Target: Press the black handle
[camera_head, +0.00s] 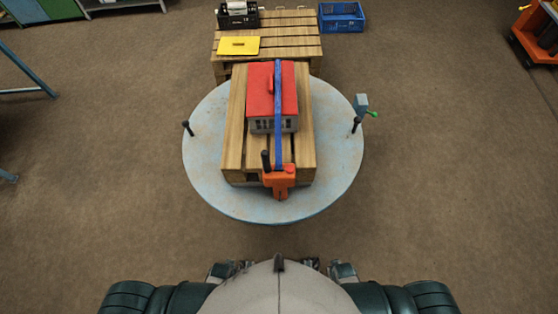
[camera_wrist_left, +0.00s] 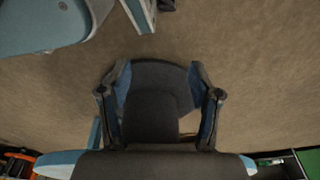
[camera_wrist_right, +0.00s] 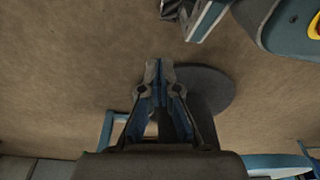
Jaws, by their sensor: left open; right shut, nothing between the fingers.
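An orange strap device (camera_head: 279,180) sits at the front end of a wooden pallet on a round table. A short black handle (camera_head: 265,160) stands up at its left side. A blue strap (camera_head: 278,110) runs from the device back over a red-roofed model house (camera_head: 262,92). Two other black upright handles stand at the table's left (camera_head: 187,127) and right (camera_head: 356,125) edges. My left gripper (camera_wrist_left: 160,70) is open and empty above the floor. My right gripper (camera_wrist_right: 158,66) is shut and empty. Both arms are low at the front, apart from the table.
The round pale blue table (camera_head: 210,170) has bare surface around the wooden pallet (camera_head: 237,120). A grey box with a green knob (camera_head: 361,103) stands at its right edge. Behind are another slatted pallet (camera_head: 290,40), a yellow case (camera_head: 239,46) and a blue crate (camera_head: 341,17).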

